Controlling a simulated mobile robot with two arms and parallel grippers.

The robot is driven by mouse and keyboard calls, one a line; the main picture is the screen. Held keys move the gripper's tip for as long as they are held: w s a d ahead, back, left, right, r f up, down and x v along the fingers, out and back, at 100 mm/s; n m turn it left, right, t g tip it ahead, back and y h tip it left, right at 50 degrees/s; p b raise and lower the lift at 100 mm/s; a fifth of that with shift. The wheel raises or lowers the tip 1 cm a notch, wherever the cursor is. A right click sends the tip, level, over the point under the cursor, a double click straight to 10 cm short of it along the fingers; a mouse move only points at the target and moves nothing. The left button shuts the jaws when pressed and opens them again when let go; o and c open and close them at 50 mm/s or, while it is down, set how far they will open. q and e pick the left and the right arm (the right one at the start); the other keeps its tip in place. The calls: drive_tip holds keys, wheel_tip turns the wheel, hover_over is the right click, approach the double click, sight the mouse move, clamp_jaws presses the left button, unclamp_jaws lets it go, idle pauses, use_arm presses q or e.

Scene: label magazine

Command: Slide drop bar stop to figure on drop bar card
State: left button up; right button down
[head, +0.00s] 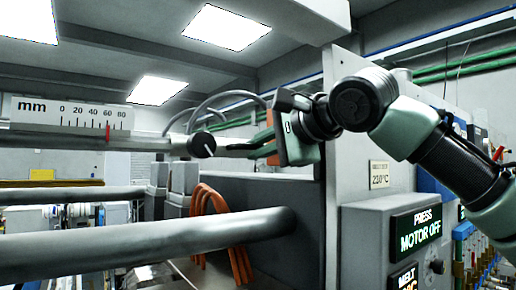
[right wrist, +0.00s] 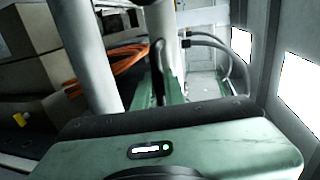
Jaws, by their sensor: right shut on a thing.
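The drop bar (head: 80,141) is a grey rod at the upper left. A white mm scale (head: 70,114) marked 0 to 80 stands above it. A red pointer (head: 108,133) sits at about 60. A dark round knob (head: 201,145) with a white line, seemingly the drop bar stop, is at the rod's right end. My right gripper (head: 222,149) reaches it from the right, its fingers shut on it. In the right wrist view the fingers (right wrist: 172,88) meet a pale rod; the grip itself is partly hidden. I cannot make out a drop bar card. My left gripper is out of view.
Thick grey bars (head: 150,236) run below the drop bar. Orange hoses (head: 236,245) hang beside a dark grey panel (head: 262,195).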

drive_tip(key=shift+a+f, duration=0.2)
drive_tip(key=shift+f, duration=0.1)
idle(0.4)
drive_tip(key=shift+s+b, duration=0.1)
drive_tip(key=shift+b, duration=0.2)
drive_tip(key=c, duration=1.5)
unclamp_jaws()
drive_tip(key=shift+r, duration=0.1)
drive_tip(key=shift+s+d+r, duration=0.15)
drive_tip(key=shift+d, duration=0.05)
drive_tip(key=b+v, duration=0.3)
drive_tip(key=v, duration=0.4)
drive_tip(key=shift+s+d+b, duration=0.25)
drive_tip(key=shift+s+b, duration=0.05)
drive_tip(key=shift+s, duration=0.05)
